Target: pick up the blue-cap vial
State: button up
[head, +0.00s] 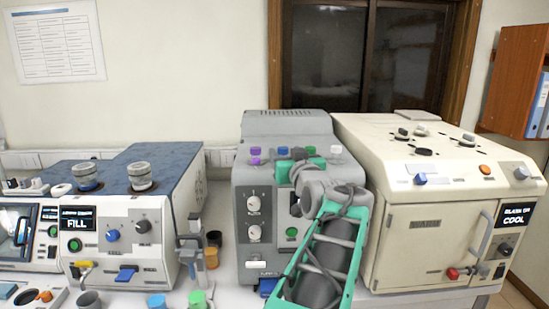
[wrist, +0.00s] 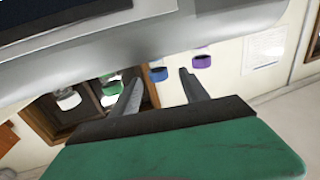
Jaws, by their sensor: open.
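The blue-cap vial (head: 282,150) is at the top of the grey machine in the middle, in a row with other capped vials. Its blue cap (wrist: 158,74) also shows in the wrist view, between the tips of my two fingers and apparently beyond them. My gripper (wrist: 161,72) is open, with one finger on each side of the cap in the picture. I see no clear contact. In the head view my arm covers the machine's right front, and my green gripper body shows just below the vials, with its fingertips hard to make out.
Purple-cap (head: 255,151), green-cap (head: 309,150) and white-cap (head: 335,149) vials stand close to the blue one. The grey machine (head: 252,185) stands between the FILL machine (head: 125,225) and the cream COOL machine (head: 420,245).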

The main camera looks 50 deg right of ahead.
aim_at(282, 147)
jog(key=p+x, duration=0.3)
jog(key=x, duration=0.3)
jog(key=shift+w+d, duration=0.15)
jog(key=shift+d, duration=0.2)
jog(key=shift+a+r, duration=0.1)
jog(key=shift+a, duration=0.05)
jog(key=shift+c, duration=0.2)
grip_shut()
